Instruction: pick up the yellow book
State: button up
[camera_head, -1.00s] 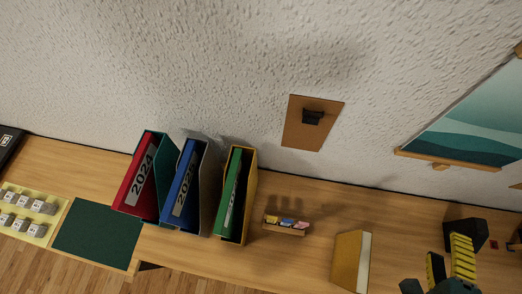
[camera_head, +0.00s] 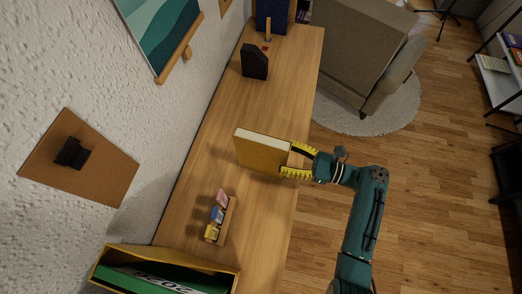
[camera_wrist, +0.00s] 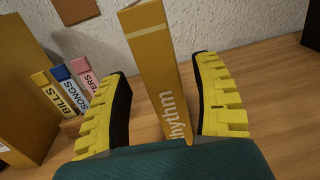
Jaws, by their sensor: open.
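The yellow book (camera_head: 262,152) stands upright on the wooden desk. In the wrist view its spine (camera_wrist: 157,60) faces me and reads "hythm", the lower part hidden by my gripper's body. My gripper (camera_head: 294,160) is open at the book's right end in the head view. In the wrist view its yellow ridged fingers (camera_wrist: 165,95) stand one on each side of the spine, with a visible gap on both sides.
A small holder with labelled tabs (camera_head: 220,216) is on the desk near the book; it also shows at left in the wrist view (camera_wrist: 66,92). A yellow file box (camera_head: 115,255) with a green binder is nearer. A black object (camera_head: 255,62) stands farther along. The wall borders the desk.

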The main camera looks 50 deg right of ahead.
aim_at(267, 149)
jog(key=x, duration=0.6)
jog(key=shift+w+r, duration=0.3)
jog(key=shift+r, duration=0.05)
grip_shut()
